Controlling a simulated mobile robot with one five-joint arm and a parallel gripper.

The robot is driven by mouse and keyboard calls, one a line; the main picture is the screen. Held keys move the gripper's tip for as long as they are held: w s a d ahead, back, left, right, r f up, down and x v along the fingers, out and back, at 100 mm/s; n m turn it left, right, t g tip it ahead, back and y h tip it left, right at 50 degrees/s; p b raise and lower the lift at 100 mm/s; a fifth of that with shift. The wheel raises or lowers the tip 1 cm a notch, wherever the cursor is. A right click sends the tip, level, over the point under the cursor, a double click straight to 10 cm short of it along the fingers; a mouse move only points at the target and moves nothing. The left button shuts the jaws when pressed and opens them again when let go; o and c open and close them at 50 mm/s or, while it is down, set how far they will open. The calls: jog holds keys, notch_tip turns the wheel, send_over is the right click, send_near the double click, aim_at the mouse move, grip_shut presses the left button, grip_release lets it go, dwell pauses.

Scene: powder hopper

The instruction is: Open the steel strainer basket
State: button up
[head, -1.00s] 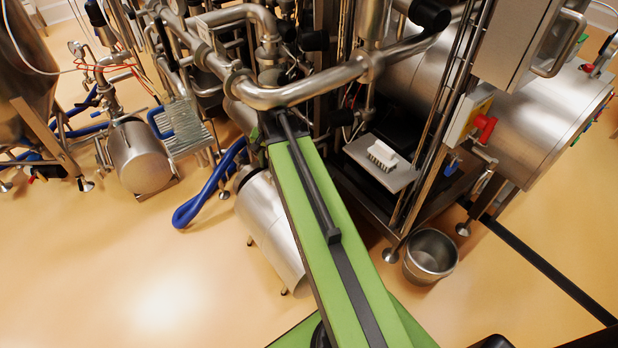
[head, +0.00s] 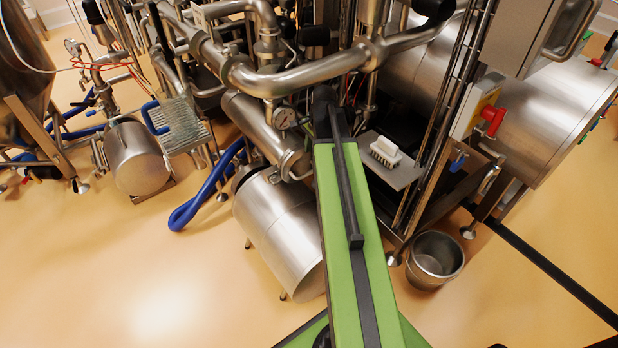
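I cannot say for sure which part is the steel strainer basket. A slanted steel cylinder (head: 258,122) with a clamped end sits under the thick pipe, left of my arm, and may be its housing. No open basket shows. My green arm (head: 345,230) reaches up the middle to a black joint below the pipes. My gripper is not visible; the arm's far end is lost among the pipework.
A thick bent steel pipe (head: 305,78) crosses above the arm's far end. A plate with a white brush (head: 385,152) is close right. A steel bucket (head: 435,259) stands on the floor. Open floor lies lower left.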

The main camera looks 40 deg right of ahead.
aim_at(309, 173)
jog(key=f+b, duration=0.3)
jog(key=w+f+b, duration=0.1)
jog(key=f+b, duration=0.2)
jog(key=f, duration=0.1)
jog(key=w+f+b, duration=0.1)
jog(key=f+b, duration=0.2)
jog(key=f, duration=0.1)
jog(key=shift+w+f+b, duration=0.15)
jog(key=shift+f+b, duration=0.05)
jog(key=shift+b, duration=0.15)
jog(key=shift+r, duration=0.1)
grip_shut()
dwell(0.5)
